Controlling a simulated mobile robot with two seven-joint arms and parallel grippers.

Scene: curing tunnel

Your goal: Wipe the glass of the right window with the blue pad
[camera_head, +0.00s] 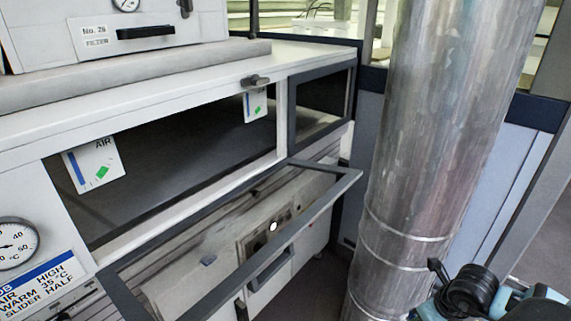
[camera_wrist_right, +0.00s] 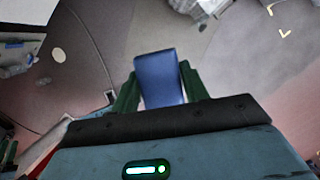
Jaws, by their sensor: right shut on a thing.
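The blue pad (camera_wrist_right: 160,85) is held between the two green fingers of my right gripper (camera_wrist_right: 159,70), shut on it, in the right wrist view. The pad sticks out past the fingertips, over floor, touching no glass there. In the head view, a dark-framed window (camera_head: 322,103) sits at the right end of the white tunnel's front. A larger framed pane (camera_head: 205,278) hangs folded outward below the long opening. I cannot tell for sure which is the right window. My left gripper is not in view.
A thick metal duct (camera_head: 435,130) stands right of the tunnel, between it and my teal arm part at lower right. Two AIR tags (camera_head: 93,165) hang in the opening. A filter box (camera_head: 120,35) sits on top. The floor in the wrist view looks mostly clear.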

